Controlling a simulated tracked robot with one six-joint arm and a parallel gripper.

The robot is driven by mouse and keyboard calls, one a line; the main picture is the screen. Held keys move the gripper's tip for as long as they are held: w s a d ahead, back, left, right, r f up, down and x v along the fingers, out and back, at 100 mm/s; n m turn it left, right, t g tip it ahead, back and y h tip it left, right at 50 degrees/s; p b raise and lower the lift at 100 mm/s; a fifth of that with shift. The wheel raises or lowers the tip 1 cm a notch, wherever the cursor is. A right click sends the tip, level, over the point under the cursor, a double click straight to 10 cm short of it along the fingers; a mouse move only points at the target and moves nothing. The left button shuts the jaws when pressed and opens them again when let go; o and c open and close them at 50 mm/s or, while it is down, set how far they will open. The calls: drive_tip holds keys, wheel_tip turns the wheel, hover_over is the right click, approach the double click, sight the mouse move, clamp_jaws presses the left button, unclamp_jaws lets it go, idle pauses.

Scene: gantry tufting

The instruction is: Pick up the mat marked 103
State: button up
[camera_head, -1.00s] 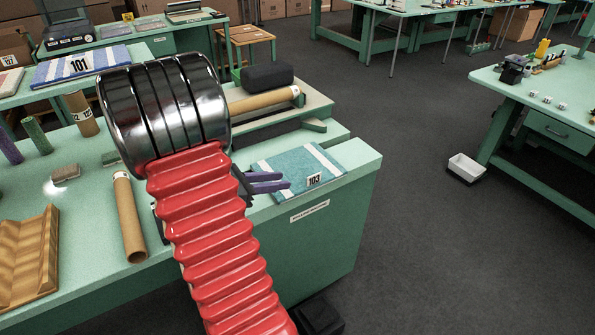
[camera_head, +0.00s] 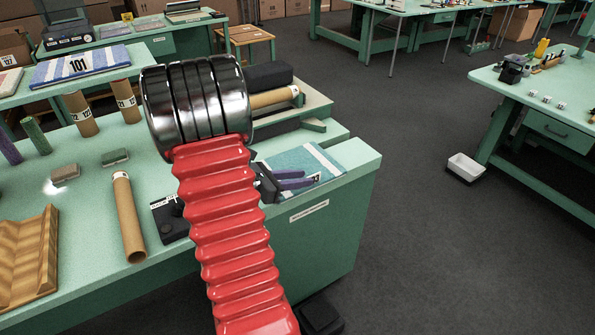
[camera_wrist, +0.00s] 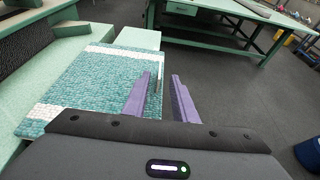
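The mat marked 103 (camera_head: 298,158) is teal with white end bands and lies flat at the right end of the green bench. It also shows in the wrist view (camera_wrist: 95,85). My gripper (camera_head: 300,181) is at the mat's near edge, with its purple fingers covering most of the number tag. In the wrist view my gripper (camera_wrist: 162,90) is open, with nothing visibly held. The left finger overlaps the mat there, and the right finger appears beyond its edge, against the floor. I cannot tell whether either finger touches the mat.
The green bench (camera_head: 335,205) carries cardboard tubes (camera_head: 128,215), a wooden cradle (camera_head: 28,262) and a black device (camera_head: 170,220). Behind the mat is a stepped green stand with a roll (camera_head: 272,97). A mat marked 101 (camera_head: 80,66) lies further back.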

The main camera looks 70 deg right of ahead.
sight(313, 176)
drive_tip(key=shift+s+d, duration=0.15)
drive_tip(key=shift+s, duration=0.05)
drive_tip(key=shift+x, duration=2.6)
drive_tip(key=shift+w, duration=0.1)
drive_tip(key=shift+c, duration=0.3)
clamp_jaws()
